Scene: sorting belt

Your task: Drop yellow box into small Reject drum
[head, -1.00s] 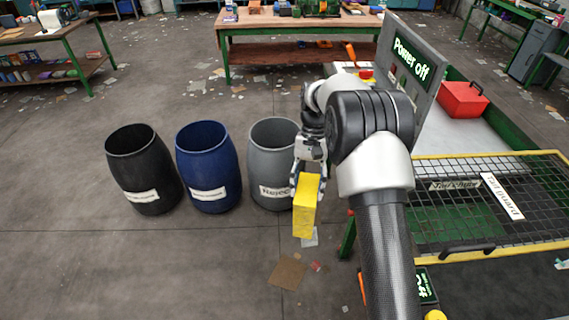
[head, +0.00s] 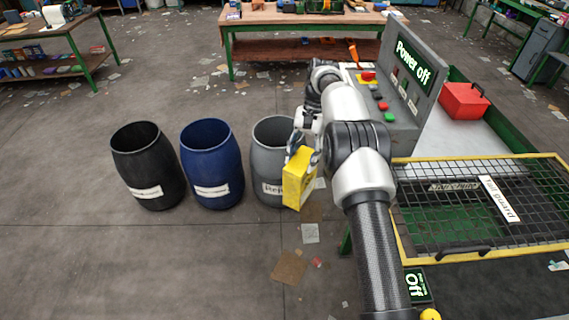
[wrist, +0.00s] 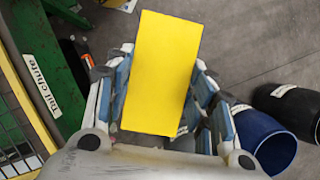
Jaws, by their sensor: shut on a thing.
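The yellow box (head: 299,178) is held by my gripper (head: 303,150), which is shut on it. In the head view the box overlaps the right front of the grey drum labelled Reject (head: 268,160); its height against the rim is hard to judge. In the wrist view the yellow box (wrist: 162,72) fills the middle, between my two gripper fingers (wrist: 158,95). The Reject drum is open at the top and partly hidden by the box and gripper.
A blue drum (head: 212,165) and a black drum (head: 148,167) stand left of the Reject drum. The sorting belt has a mesh guard (head: 470,205) and a control panel (head: 400,90) at right.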

